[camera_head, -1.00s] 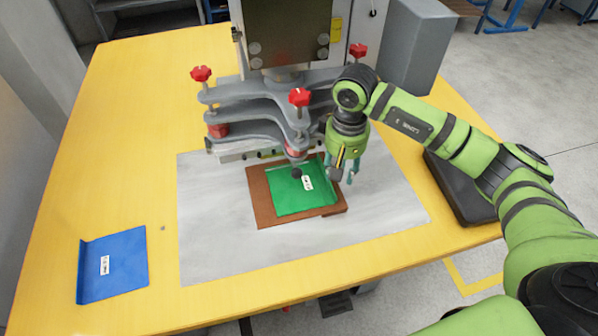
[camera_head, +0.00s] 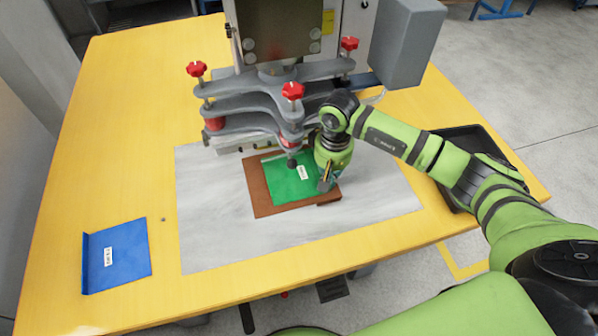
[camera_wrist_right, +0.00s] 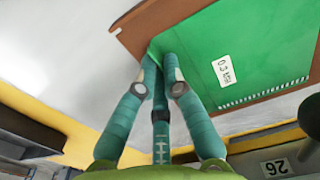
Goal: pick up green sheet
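The green sheet (camera_head: 291,186) has a white label and lies on a brown board (camera_head: 262,200) under the front of the machine. It also shows in the right wrist view (camera_wrist_right: 245,50). My right gripper (camera_head: 327,182) is at the right edge of the sheet. In the right wrist view the fingertips (camera_wrist_right: 160,58) are drawn close together on the sheet's edge, which appears pinched between them. The sheet still looks flat on the board. My left gripper is not in view.
A grey machine (camera_head: 262,95) with red knobs (camera_head: 292,91) stands behind the sheet. A blue sheet (camera_head: 119,256) lies on the yellow table (camera_head: 110,130) at left. A black tray (camera_head: 450,142) is at right, partly behind my arm. The pale mat (camera_head: 215,240) is clear in front.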

